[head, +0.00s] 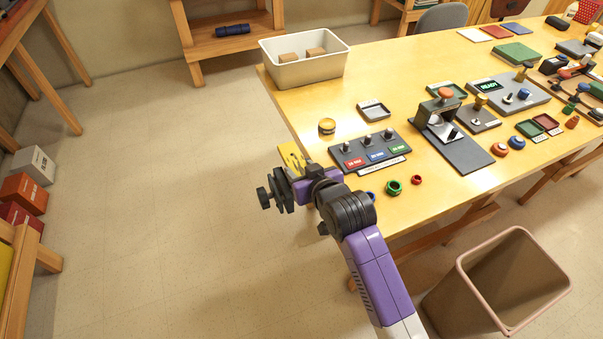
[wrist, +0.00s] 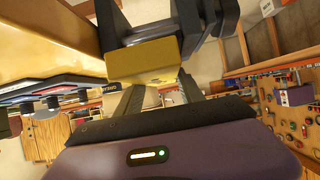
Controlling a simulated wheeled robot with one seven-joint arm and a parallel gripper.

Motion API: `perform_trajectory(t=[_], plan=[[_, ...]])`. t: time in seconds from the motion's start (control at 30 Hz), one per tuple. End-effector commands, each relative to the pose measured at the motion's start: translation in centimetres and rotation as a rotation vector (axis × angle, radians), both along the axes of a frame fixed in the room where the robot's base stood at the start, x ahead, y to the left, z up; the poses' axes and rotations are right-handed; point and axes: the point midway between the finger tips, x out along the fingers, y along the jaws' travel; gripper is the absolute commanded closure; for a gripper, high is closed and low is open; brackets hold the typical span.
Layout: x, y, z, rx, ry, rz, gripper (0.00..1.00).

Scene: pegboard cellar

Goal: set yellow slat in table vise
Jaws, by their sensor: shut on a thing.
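My gripper (wrist: 160,92) is shut on the yellow slat (wrist: 145,62), which shows between its dark fingers in the wrist view. The slat also shows in the head view (head: 290,157) as a yellow patch at the table's left edge. The dark table vise (head: 279,189), with a round knob, is at that edge, just left of my gripper. In the wrist view the vise (wrist: 190,18) stands right behind the slat, very close to it. I cannot tell whether the slat is between the jaws. My wrist hides part of the vise in the head view.
On the wooden table (head: 235,100)'s near part are a panel with knobs (head: 368,150), a yellow-topped round piece (head: 327,126), a green ring (head: 394,187) and a grey tray (head: 374,111). A white bin (head: 304,72) stands behind.

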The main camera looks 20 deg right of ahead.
Motion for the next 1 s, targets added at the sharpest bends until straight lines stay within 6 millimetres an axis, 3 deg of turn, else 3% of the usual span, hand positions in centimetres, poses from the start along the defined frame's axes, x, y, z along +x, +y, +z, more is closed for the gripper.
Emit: perform_trajectory(t=[0.13,0.93,0.97,1.0], plan=[[0.0,0.0,-1.3,0.000,-0.001,0.000,0.99],[-0.1,0.0,-3.0,0.001,0.008,0.000,0.99],[-0.2,0.0,-3.1,0.001,0.010,0.000,0.53],[-0.2,0.0,-3.2,0.002,0.011,0.000,0.45]])
